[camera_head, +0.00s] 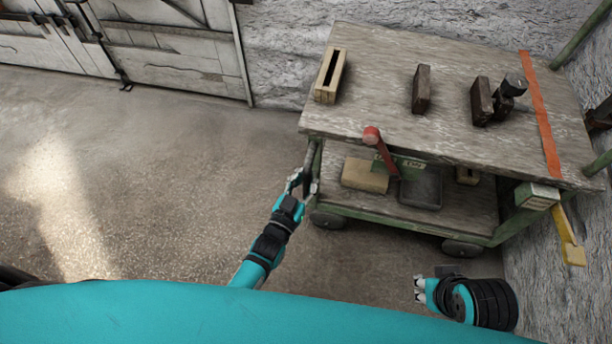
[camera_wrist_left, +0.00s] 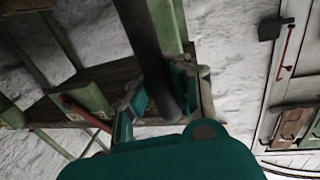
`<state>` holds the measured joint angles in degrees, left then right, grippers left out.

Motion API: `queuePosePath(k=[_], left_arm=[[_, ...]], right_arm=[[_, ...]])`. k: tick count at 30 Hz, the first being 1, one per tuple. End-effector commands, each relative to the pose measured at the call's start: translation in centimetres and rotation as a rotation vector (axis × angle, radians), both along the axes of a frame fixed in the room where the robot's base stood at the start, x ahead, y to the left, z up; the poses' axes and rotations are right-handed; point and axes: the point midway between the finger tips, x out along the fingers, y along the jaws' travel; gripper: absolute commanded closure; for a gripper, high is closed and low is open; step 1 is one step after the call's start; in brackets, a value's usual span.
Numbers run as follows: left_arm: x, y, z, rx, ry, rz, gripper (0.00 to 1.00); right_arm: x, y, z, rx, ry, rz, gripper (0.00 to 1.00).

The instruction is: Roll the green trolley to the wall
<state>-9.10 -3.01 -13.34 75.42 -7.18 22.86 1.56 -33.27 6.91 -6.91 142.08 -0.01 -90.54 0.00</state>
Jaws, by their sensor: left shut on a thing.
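The green trolley (camera_head: 370,85) has a worn wooden top, a lower shelf and dark wheels. It stands at the right in the head view, close to the rough grey wall (camera_head: 285,50) behind it. My left gripper (camera_head: 303,182) is at the trolley's near left corner, shut on a dark upright bar (camera_wrist_left: 160,65) beside a green post. In the left wrist view, my left gripper's fingers (camera_wrist_left: 165,92) lie on either side of that bar. My right gripper (camera_head: 419,290) is in front of the trolley, apart from it; its finger opening is too small to judge.
A slotted wooden block (camera_head: 330,75), dark blocks (camera_head: 421,90) and an orange strap (camera_head: 540,110) are on the top. A red-knobbed lever (camera_head: 372,135) sticks out in front. The floor (camera_head: 140,170) at left is clear.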

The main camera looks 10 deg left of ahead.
Motion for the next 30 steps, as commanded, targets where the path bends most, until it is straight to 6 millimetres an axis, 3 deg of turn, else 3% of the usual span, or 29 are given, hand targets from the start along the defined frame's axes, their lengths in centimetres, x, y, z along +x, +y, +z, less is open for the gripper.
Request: queuePosePath(k=[1, 8, 16, 20, 30], left_arm=[[-0.6, -0.5, -0.6, 0.001, 0.012, -0.009, 0.86], [-0.4, -0.4, -0.4, 0.0, 0.009, -0.007, 0.56], [-0.3, -0.2, -0.3, -0.001, 0.005, -0.005, 0.56], [-1.3, 0.0, -0.3, 0.0, 0.007, -0.005, 0.56], [-8.0, 1.9, -0.3, 0.0, 0.01, -0.006, 0.56]], right_arm=[[0.0, 0.0, 0.0, 0.0, 0.0, 0.0, 1.0], [0.0, 0.0, 0.0, 0.0, 0.0, 0.0, 1.0], [0.1, 0.0, 0.1, 0.002, -0.004, -0.003, 1.0], [0.1, 0.0, 0.1, 0.001, -0.004, -0.002, 1.0], [0.1, 0.0, 0.0, 0.001, -0.002, -0.001, 1.0]])
